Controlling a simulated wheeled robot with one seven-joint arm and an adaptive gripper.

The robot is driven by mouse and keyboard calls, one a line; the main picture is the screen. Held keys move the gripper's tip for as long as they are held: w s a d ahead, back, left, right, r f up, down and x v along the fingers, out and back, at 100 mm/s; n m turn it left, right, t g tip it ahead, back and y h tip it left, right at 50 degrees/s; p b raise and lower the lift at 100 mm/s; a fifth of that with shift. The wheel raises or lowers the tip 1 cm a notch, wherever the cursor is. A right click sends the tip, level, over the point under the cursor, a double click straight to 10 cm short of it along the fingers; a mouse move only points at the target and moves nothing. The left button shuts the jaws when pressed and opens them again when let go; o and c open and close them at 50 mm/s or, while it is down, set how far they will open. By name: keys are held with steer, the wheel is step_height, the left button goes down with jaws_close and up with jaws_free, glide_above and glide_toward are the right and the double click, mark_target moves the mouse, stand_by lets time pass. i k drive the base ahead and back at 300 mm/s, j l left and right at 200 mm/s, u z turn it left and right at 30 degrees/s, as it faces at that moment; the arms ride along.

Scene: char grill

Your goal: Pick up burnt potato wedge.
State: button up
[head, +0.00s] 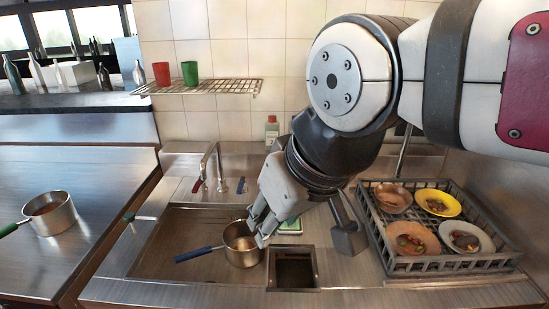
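I cannot make out a burnt potato wedge for certain. Small dark food pieces lie on the orange-brown plate (398,262) and the grey plate (485,234) in the rack, too small to identify. A steel pot (241,258) with a blue handle stands at the sink's right end, with something brownish inside. My gripper (257,227) points down at the pot's right rim, its fingertips apart. I see nothing between them. My gripper hides part of the pot's rim, and I cannot tell whether it touches the pot.
A grey dish rack (445,266) holds several plates on the right. A dark square opening (294,272) is beside the pot. A faucet (215,165) stands behind the sink. A green-handled pot (50,214) stands on the left counter. Red (161,73) and green (190,73) cups stand on a wire shelf.

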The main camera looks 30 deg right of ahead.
mark_target(464, 241)
steer(key=z, duration=1.9)
steer(key=k+z, duration=0.25)
